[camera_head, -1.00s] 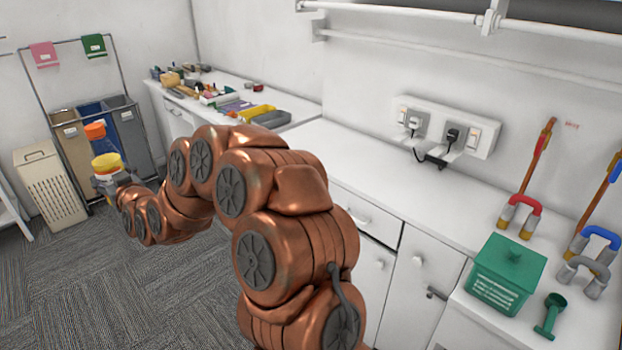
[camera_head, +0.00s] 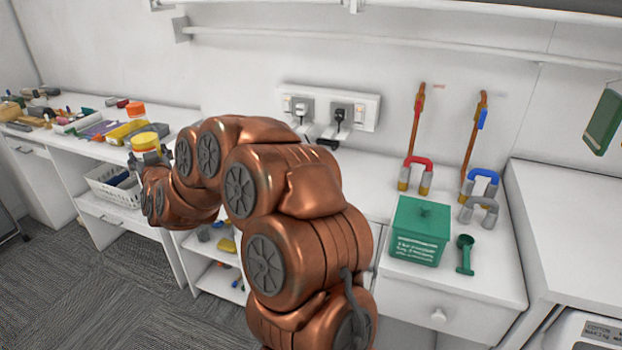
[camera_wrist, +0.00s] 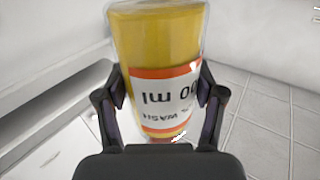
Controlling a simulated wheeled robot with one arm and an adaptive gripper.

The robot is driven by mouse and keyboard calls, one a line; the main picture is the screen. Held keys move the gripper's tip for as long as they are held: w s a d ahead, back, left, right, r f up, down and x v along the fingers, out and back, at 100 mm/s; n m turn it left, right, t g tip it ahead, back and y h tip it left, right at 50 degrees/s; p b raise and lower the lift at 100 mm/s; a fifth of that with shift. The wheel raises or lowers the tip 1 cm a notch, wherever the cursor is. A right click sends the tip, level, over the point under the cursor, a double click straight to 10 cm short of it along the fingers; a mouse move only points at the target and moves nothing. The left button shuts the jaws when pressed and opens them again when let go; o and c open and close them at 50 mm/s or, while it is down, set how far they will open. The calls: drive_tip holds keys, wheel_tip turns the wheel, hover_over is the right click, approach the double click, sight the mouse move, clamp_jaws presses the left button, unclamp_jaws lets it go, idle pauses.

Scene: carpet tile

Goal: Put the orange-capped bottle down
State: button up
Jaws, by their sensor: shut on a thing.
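The orange-capped bottle (camera_head: 145,143) is clear with yellow contents. In the wrist view the bottle (camera_wrist: 155,45) fills the space between the two dark fingers of my gripper (camera_wrist: 160,85). Its white label with orange bands reads upside down. In the head view the bottle overlaps the long counter, and I cannot tell its height above it.
The left counter (camera_head: 80,92) holds several tools and trays, with a white basket (camera_head: 108,187) below. The white worktop (camera_head: 370,175) has clear room behind my arm. A green box (camera_head: 420,230), a green scoop (camera_head: 465,254) and horseshoe magnets (camera_head: 415,175) stand at right.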

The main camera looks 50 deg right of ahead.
drive_tip(key=s+d+f+m+g+h+b, duration=0.25)
drive_tip(key=s+d+h, duration=0.25)
drive_tip(key=d, duration=0.5)
drive_tip(key=s+d+f+m+g+h+b, duration=0.25)
drive_tip(key=s+d+m+h+b, duration=0.2)
drive_tip(key=d, duration=0.45)
drive_tip(key=s+d+f+m+g+h+b, duration=0.2)
drive_tip(key=s+d+f+m+g+b, duration=0.15)
drive_tip(key=s+d+g, duration=0.45)
drive_tip(key=s+d+f+m+g+h+b, duration=0.25)
drive_tip(key=s+d+m, duration=0.2)
drive_tip(key=s, duration=0.75)
drive_tip(key=shift+n+g+y, duration=0.3)
drive_tip(key=shift+g, duration=0.15)
drive_tip(key=shift+w+d+f+p, duration=0.1)
drive_tip(key=shift+d+f+p, duration=0.6)
drive_tip(key=shift+d, duration=1.95)
drive_tip(key=shift+w+d+f+p, duration=0.15)
drive_tip(key=shift+d+f, duration=1.1)
drive_tip(key=shift+d, duration=1.45)
drive_tip(key=shift+w+d+f+p, duration=0.1)
drive_tip(key=shift+d+f+p, duration=0.55)
drive_tip(key=shift+d, duration=2)
drive_tip(key=shift+f+b, duration=0.35)
drive_tip(key=shift+f, duration=0.2)
drive_tip(key=o, duration=1.6)
